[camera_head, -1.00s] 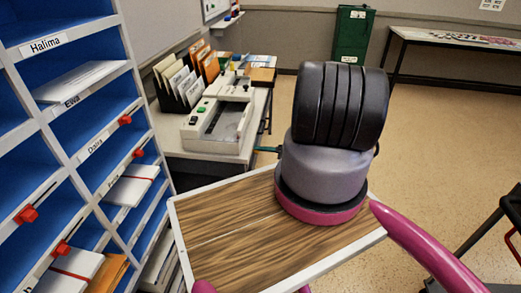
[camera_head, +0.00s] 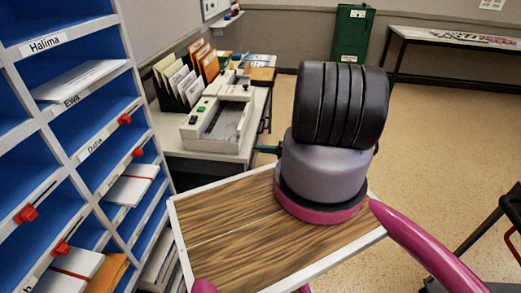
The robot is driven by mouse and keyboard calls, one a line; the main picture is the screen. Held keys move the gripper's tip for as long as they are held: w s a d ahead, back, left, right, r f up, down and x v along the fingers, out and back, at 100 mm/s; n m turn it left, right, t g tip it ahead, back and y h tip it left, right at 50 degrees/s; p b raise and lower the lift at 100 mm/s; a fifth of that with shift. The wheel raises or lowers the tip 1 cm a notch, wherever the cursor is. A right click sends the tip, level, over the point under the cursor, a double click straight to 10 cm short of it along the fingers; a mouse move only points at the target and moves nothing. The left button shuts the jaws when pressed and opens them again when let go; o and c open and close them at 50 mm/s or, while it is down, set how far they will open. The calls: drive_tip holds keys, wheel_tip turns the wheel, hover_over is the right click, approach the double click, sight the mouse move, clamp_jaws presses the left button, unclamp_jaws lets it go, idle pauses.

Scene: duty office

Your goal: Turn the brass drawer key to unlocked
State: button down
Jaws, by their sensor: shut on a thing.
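The brass drawer key does not show in this view, nor does a drawer lock. My arm (camera_head: 335,110) stands in the middle right of the picture and blocks what lies behind it. My gripper cannot be made out. A small dark teal piece (camera_head: 267,150) sticks out to the left of the arm, and I cannot tell what it is part of.
A blue pigeonhole rack (camera_head: 105,115) with name labels, red tags and mail stands close on the left. A side table (camera_head: 205,168) holds a grey machine (camera_head: 218,122) and a file sorter (camera_head: 185,80). A green cabinet (camera_head: 351,32) and a long table (camera_head: 455,38) stand behind.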

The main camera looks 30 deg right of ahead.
idle(0.5)
drive_tip(key=c, duration=1)
unclamp_jaws()
drive_tip(key=v, duration=1)
drive_tip(key=shift+s+d, duration=0.25)
drive_tip(key=shift+d, duration=0.1)
